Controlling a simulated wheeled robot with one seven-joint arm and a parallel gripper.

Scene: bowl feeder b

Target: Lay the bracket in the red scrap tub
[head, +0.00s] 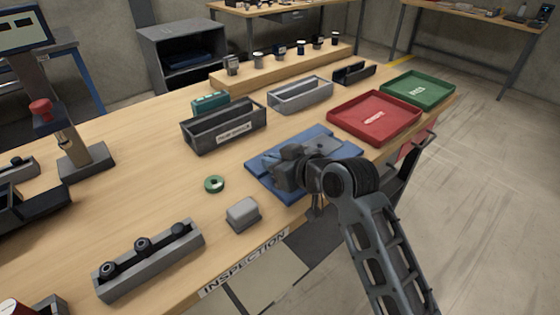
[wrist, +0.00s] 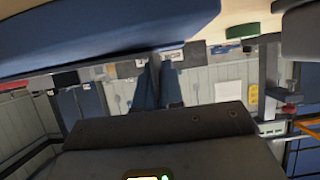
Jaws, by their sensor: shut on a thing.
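My gripper (head: 284,174) is low over the blue mat (head: 262,180) in the head view. Its fingers (wrist: 157,70) are close together in the wrist view, shut on a small part that I take to be the bracket. The bracket's shape is mostly hidden by the fingers and hand. A flat red tray (head: 352,120) with a pale label lies on the bench, right of and behind the gripper. A red container (head: 416,145) shows partly past the bench's right edge, below the trays. I cannot tell from its look which red one is the scrap tub.
A green tray (head: 432,87) sits beside the red tray. A dark bin (head: 205,140) and a grey bin (head: 318,97) stand behind the mat. The floor at right is clear.

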